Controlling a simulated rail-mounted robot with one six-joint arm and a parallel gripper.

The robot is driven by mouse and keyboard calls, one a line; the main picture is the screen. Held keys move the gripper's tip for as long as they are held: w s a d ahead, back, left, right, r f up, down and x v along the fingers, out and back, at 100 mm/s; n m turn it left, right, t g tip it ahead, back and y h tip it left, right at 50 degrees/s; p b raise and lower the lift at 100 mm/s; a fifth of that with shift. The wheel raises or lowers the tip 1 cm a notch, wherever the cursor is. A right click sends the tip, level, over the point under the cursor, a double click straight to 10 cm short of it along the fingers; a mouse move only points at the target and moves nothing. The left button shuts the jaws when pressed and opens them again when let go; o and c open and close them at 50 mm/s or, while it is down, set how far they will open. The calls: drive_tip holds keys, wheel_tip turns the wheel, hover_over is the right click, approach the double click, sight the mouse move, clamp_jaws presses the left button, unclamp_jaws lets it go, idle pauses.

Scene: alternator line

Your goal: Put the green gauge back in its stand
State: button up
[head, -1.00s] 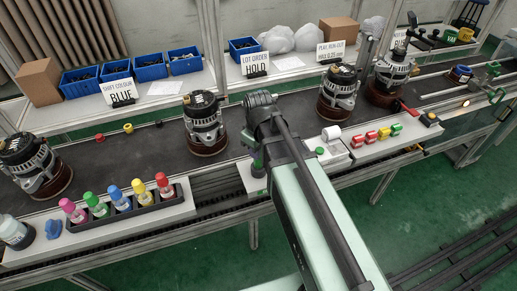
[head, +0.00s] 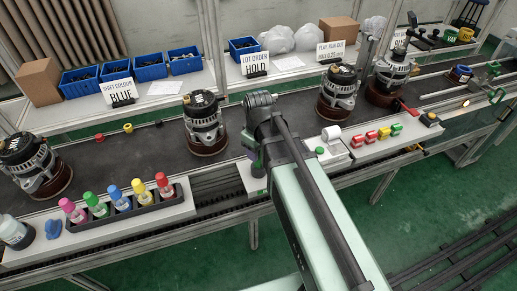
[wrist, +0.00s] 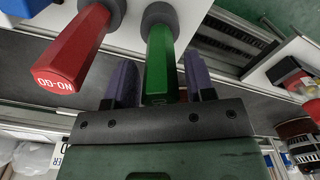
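The green gauge (wrist: 160,65) is in the middle of the wrist view, its handle between the two fingers of my gripper (wrist: 158,78). The fingers stand apart from it, with a narrow gap on each side. Its far end meets a dark round collar over a pale surface; how deep it sits cannot be told. The red NO-GO gauge (wrist: 75,52) is beside it on the left, with a similar dark collar. In the head view my arm hides most of the gripper and both gauges, over a small white block (head: 250,180) at the line's front edge.
Alternators (head: 205,122) stand on the dark conveyor. A rack of coloured bottles (head: 130,204) is left of my arm. Blue bins (head: 152,68) line the back shelf.

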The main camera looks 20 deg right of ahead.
drive_tip(key=shift+o, duration=0.5)
drive_tip(key=shift+r, duration=0.1)
wheel_tip(320, 180, up, 11)
drive_tip(key=p, duration=1.1)
drive_tip(key=shift+f, duration=0.2)
